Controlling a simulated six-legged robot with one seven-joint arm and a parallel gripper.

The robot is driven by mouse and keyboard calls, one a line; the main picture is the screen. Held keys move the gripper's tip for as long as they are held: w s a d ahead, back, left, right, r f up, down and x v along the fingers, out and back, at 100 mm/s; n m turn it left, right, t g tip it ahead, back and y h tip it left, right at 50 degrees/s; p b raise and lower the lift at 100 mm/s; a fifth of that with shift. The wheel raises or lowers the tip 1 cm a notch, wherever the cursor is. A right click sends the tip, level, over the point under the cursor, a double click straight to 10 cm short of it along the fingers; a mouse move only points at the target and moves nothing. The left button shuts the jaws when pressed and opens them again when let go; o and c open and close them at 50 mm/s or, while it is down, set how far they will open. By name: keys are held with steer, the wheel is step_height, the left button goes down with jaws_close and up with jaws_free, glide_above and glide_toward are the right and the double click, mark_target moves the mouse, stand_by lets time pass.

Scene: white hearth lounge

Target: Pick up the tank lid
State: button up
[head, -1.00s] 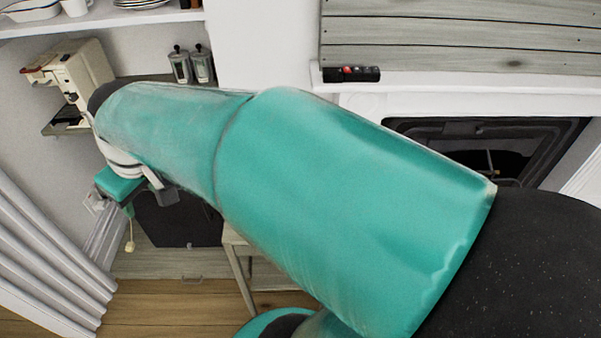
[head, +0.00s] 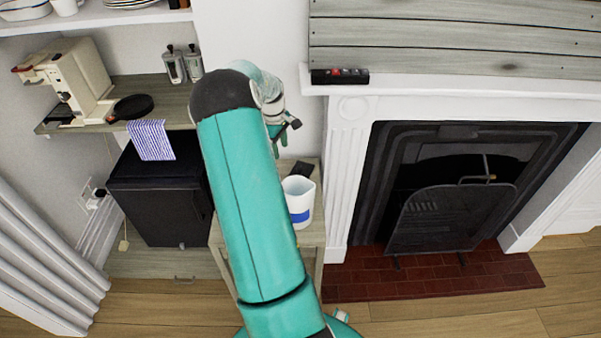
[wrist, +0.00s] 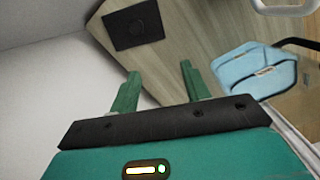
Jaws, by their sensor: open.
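In the head view my gripper (head: 279,140) is above the back of the table, left of the lid, partly hidden by my arm.
A white container with a blue band (head: 299,203) stands on the small wooden table (head: 313,238). A light blue object (wrist: 254,68) shows right of my fingers. A black cabinet (head: 160,198) stands left, the fireplace (head: 450,190) right. The wall is close behind the table.

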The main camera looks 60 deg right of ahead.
glide_above(299, 168)
steer(key=w, duration=0.1)
steer(key=shift+g, duration=0.4)
step_height(299, 168, down, 6)
steer(key=shift+w+r, duration=0.15)
steer(key=shift+r, duration=0.05)
steer(key=f, duration=0.3)
steer(key=s+f, duration=0.1)
steer(key=f, duration=0.2)
steer(key=shift+s, duration=0.2)
jaws_close()
